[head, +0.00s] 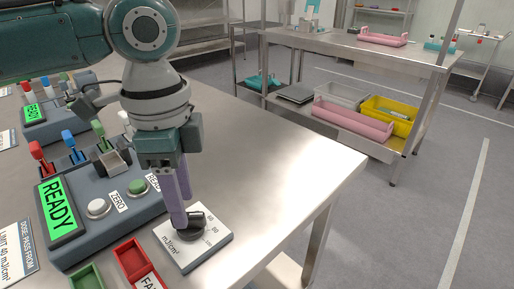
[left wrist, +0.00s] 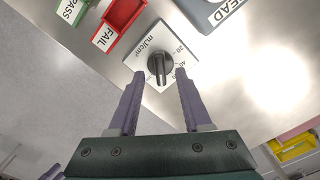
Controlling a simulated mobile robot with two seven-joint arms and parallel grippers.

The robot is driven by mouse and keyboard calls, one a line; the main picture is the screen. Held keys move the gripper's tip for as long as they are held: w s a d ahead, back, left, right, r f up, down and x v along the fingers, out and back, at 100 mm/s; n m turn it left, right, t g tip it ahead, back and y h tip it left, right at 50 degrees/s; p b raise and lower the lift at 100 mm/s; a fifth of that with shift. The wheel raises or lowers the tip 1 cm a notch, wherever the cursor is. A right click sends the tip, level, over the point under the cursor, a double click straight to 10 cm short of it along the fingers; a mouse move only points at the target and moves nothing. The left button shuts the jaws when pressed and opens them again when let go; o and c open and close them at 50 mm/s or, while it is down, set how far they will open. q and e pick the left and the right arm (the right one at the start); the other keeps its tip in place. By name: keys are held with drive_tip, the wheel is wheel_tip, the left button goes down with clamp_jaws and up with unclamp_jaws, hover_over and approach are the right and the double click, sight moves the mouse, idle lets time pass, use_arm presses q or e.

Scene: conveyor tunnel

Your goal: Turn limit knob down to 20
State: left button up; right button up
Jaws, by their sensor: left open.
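The limit knob (head: 195,222) is a black dial with a raised bar grip on a white square plate (head: 185,256) marked mJ/cm², near the table's front edge. In the left wrist view the knob (left wrist: 160,66) sits between my fingertips, its bar running roughly up and down the picture. The plate (left wrist: 143,50) shows a 20 and another number to the right of the knob; its exact setting is too small to read. My left gripper (head: 182,218) points down at the knob, open, with its fingers either side of it; contact cannot be told.
Left of the plate are a red FAIL tray (head: 131,258), a green tray (head: 86,278) and a grey control box (head: 85,235) with a green READY screen, buttons and levers. The steel table (head: 270,160) is clear to the right. A second steel table (head: 350,45) stands behind.

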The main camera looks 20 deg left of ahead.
use_arm(q)
drive_tip(key=shift+f, duration=1.35)
clamp_jaws()
